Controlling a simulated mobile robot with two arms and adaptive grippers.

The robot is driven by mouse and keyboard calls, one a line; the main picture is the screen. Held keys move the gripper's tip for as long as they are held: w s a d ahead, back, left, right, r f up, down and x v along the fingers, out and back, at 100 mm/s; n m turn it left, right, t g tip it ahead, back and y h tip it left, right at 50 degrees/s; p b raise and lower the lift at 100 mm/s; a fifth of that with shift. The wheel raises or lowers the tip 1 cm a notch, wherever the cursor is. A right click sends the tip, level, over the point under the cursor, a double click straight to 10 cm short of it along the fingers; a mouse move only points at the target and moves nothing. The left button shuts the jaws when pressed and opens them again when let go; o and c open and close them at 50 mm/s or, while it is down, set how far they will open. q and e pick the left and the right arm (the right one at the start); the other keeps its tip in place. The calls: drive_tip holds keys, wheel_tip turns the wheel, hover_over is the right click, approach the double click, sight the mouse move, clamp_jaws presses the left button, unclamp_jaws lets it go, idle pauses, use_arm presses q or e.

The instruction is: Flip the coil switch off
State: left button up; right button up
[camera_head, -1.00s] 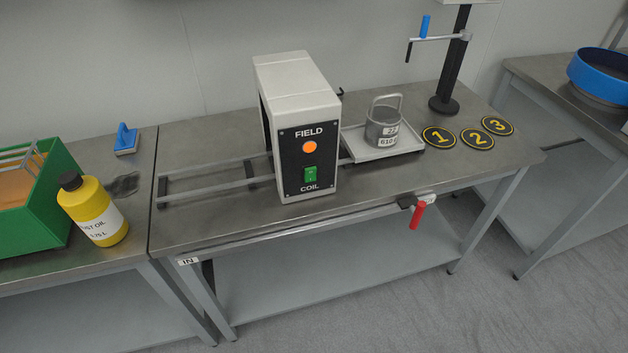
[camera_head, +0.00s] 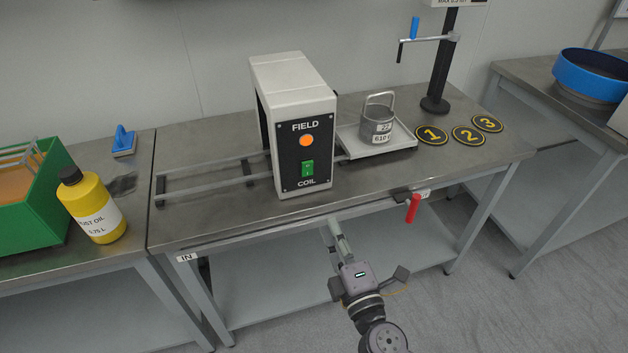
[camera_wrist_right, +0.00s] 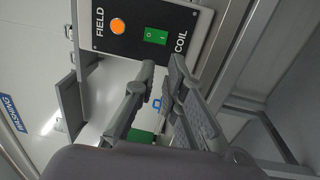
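The coil switch (camera_head: 307,168) is a green rocker on the black front panel (camera_head: 291,158) of the pale FIELD/COIL box (camera_head: 288,78). An orange lamp (camera_head: 306,140) above it looks lit. In the right wrist view the switch (camera_wrist_right: 156,37) shows at the top, beyond the fingers. My right gripper (camera_head: 335,228) is below and in front of the panel, just off the bench's front edge, apart from the switch. Its fingertips (camera_wrist_right: 162,68) are close together with nothing between them. My left gripper is not in view.
A grey tray (camera_head: 402,143) right of the box holds a metal pot (camera_head: 377,124) with a handle. A red handle (camera_head: 413,208) sticks out at the bench's front edge. A yellow oil bottle (camera_head: 91,207) and green bin (camera_head: 30,215) stand left. Space before the panel is clear.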

drive_tip(key=shift+s+a+r, duration=0.1)
drive_tip(key=shift+s+r, duration=0.05)
drive_tip(key=shift+r, duration=0.45)
clamp_jaws()
drive_tip(key=p, duration=0.3)
approach(309, 168)
drive_tip(key=x, duration=0.7)
drive_tip(key=shift+a, duration=0.15)
